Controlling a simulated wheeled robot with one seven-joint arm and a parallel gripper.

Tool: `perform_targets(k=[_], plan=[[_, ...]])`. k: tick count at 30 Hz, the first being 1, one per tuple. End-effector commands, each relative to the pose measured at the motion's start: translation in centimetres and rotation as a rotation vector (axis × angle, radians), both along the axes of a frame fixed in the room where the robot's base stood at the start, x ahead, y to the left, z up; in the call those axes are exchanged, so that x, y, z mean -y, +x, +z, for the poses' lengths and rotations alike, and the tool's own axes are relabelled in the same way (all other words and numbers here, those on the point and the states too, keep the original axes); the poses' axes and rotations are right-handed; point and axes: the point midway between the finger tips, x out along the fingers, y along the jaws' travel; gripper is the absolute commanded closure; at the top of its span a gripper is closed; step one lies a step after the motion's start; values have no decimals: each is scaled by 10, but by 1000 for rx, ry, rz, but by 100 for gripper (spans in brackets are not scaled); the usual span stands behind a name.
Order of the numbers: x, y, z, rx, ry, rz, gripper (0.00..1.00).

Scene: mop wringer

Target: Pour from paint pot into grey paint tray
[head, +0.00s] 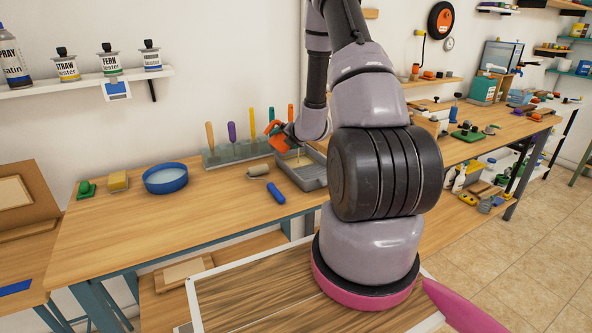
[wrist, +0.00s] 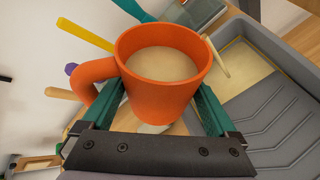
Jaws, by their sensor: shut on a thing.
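The orange paint pot (wrist: 163,95) is full of cream paint near its rim, with its handle to the left in the wrist view. My gripper (wrist: 160,110) is shut on the pot, its green fingers on either side. In the head view the pot (head: 279,140) looks tilted above the left end of the grey paint tray (head: 312,184). In the wrist view the tray (wrist: 285,125) lies right of the pot, with cream paint (wrist: 248,68) in its well. A thin cream strip (wrist: 219,62) beside the rim looks like a paint stream. My arm hides part of the tray.
A rack (head: 235,152) of upright coloured handles stands behind the tray. A roller (head: 258,171) and a blue cylinder (head: 276,193) lie in front. A blue bowl (head: 166,180), yellow sponge (head: 118,181) and green item (head: 86,189) stand left. The front left bench is clear.

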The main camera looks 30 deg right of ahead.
Motion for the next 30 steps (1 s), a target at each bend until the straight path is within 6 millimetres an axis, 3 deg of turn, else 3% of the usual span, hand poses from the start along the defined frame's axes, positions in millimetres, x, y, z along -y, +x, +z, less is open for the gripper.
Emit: perform_targets(k=[30], plan=[[0,1,-1,-1,60,-1,84]])
